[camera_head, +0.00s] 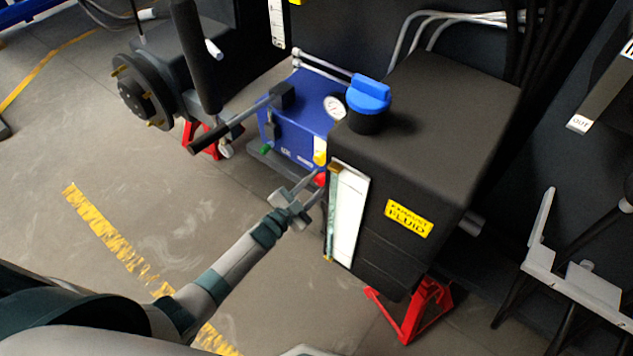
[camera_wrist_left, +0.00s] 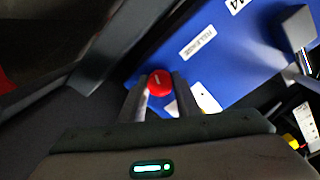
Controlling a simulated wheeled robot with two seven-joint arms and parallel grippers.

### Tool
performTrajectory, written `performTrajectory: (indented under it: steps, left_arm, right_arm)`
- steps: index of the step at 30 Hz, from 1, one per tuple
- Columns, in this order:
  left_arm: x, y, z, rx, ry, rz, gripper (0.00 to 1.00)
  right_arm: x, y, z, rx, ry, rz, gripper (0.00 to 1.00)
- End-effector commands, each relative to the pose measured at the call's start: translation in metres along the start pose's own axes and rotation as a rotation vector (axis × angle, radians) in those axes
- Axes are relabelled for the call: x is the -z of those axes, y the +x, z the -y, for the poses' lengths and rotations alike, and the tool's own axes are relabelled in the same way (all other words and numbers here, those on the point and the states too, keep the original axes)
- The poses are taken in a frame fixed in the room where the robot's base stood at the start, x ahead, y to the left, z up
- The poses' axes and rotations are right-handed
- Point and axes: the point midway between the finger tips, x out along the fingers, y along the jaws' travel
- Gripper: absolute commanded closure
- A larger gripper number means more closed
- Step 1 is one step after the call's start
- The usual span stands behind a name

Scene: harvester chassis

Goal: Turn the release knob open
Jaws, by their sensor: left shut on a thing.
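The release knob (camera_head: 320,179) is small, round and red, at the lower right corner of the blue pump unit (camera_head: 297,119). In the left wrist view the red knob (camera_wrist_left: 160,83) sits between the fingertips, with a small white mark on its face. A white label reading RELEASE (camera_wrist_left: 197,43) is on the blue panel beside it. My left gripper (camera_head: 315,186) reaches in from the lower left and is shut on the knob; it also shows in the left wrist view (camera_wrist_left: 160,90). My right gripper is not in view.
A black fluid tank (camera_head: 440,130) with a blue cap (camera_head: 369,95) stands close on the right of my left gripper. A black pump handle (camera_head: 232,124) juts out to the left. A red stand (camera_head: 411,311) is under the tank.

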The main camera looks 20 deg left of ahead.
Motion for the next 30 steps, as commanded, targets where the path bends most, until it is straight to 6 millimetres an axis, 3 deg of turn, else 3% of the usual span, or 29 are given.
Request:
performTrajectory:
  steps: [15,30]
  left_arm:
    - [-0.0021,-0.0010,-0.0017,0.000,-0.393,-0.007,0.93]
    - [-0.0021,-0.0012,-0.0018,0.001,-0.466,-0.009,0.93]
  right_arm:
    - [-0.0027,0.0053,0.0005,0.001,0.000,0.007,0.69]
    - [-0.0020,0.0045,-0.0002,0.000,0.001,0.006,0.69]
